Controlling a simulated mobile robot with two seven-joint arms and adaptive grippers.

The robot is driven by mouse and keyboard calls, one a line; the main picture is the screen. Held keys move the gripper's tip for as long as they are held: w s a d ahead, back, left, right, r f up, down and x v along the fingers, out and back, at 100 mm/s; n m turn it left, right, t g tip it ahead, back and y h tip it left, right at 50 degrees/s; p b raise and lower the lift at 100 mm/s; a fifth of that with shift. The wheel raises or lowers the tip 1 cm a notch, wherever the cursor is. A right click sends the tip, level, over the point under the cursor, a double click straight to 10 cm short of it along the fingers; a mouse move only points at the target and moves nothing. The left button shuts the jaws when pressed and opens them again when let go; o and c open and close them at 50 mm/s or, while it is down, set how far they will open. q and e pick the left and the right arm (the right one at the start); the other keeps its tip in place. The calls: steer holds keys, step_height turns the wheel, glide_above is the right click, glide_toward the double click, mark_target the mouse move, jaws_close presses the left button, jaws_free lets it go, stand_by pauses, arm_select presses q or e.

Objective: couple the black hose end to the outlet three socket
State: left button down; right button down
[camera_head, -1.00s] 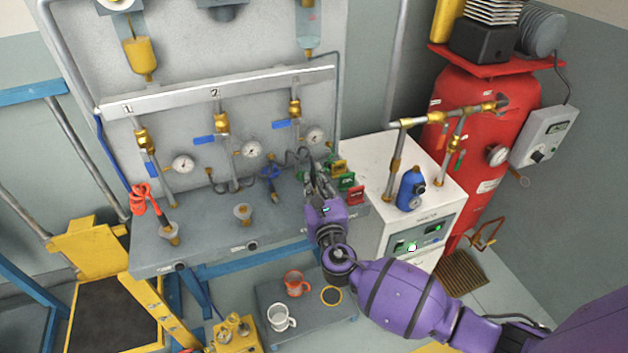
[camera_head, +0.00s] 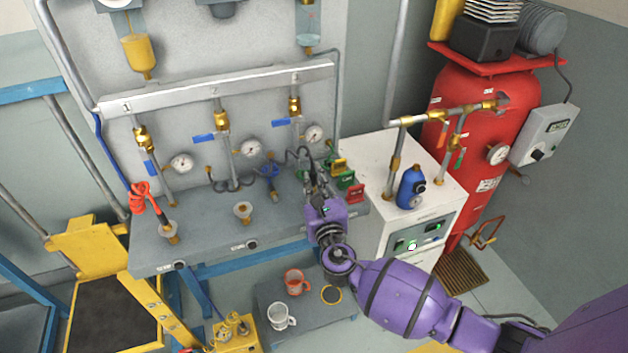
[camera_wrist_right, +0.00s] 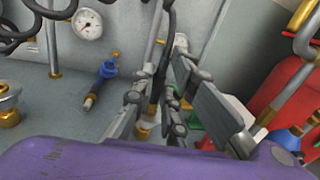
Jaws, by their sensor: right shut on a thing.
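My right gripper (camera_head: 314,182) is over the right end of the bench, and shows large in the right wrist view (camera_wrist_right: 165,100). It is shut on the black hose end (camera_wrist_right: 157,88), which is mostly hidden between the fingers. The black hose (camera_head: 299,152) arches up and back from it toward the wall pipes. A pale, brass-based socket (camera_wrist_right: 146,130), apparently that of outlet three, shows just below the fingers in the wrist view. The fingers partly cover it, so I cannot tell whether the hose end touches it. My left gripper is not in view.
Green, yellow and red blocks (camera_head: 346,180) stand close to the gripper's right.

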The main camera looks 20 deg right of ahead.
steer(key=shift+f, duration=0.2)
steer(key=c, duration=1.7)
jaws_free()
steer(key=shift+o, duration=0.2)
steer(key=shift+s, duration=0.15)
steer(key=s+a, duration=0.1)
steer(key=s, duration=1)
steer(key=shift+s, duration=0.35)
steer(key=shift+a, duration=0.1)
